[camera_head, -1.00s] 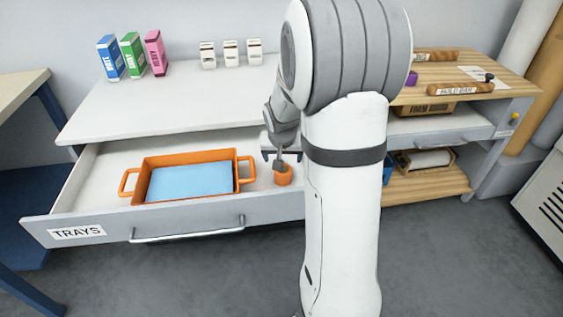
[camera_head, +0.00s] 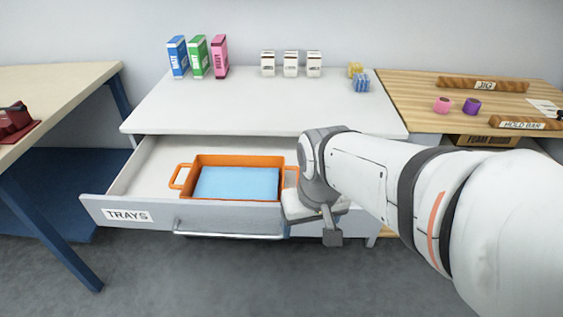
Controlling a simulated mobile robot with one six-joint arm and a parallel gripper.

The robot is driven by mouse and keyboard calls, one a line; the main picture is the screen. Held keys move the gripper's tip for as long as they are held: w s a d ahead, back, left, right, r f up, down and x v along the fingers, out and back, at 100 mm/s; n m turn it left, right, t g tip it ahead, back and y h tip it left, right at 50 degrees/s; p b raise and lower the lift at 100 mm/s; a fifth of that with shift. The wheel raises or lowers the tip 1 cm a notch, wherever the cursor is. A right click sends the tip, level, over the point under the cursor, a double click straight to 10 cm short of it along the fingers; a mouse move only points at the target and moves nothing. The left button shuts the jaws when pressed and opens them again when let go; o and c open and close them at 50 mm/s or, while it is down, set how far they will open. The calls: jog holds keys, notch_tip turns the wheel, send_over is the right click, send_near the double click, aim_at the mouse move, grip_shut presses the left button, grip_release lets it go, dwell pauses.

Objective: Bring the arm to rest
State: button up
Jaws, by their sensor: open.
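My arm comes in from the lower right and reaches to the right end of the open drawer. My gripper (camera_head: 332,236) is at the drawer's front right, seen from the side, with a dark finger pointing down. It is open, and nothing shows held in it. My wrist hides the right end of the drawer and most of the tray's right handle. The orange tray (camera_head: 238,159) with a light blue bottom lies in the drawer (camera_head: 150,170), left of my gripper.
The white top (camera_head: 240,105) holds blue, green and pink boxes (camera_head: 198,57), white packets (camera_head: 291,64) and small yellow and blue blocks (camera_head: 359,78). The wooden bench (camera_head: 430,90) at right holds pink and purple rolls (camera_head: 457,106). A beige table (camera_head: 60,85) stands left. Front floor is clear.

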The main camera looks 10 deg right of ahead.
jog(key=shift+s+a, duration=0.1)
jog(key=shift+s, duration=0.1)
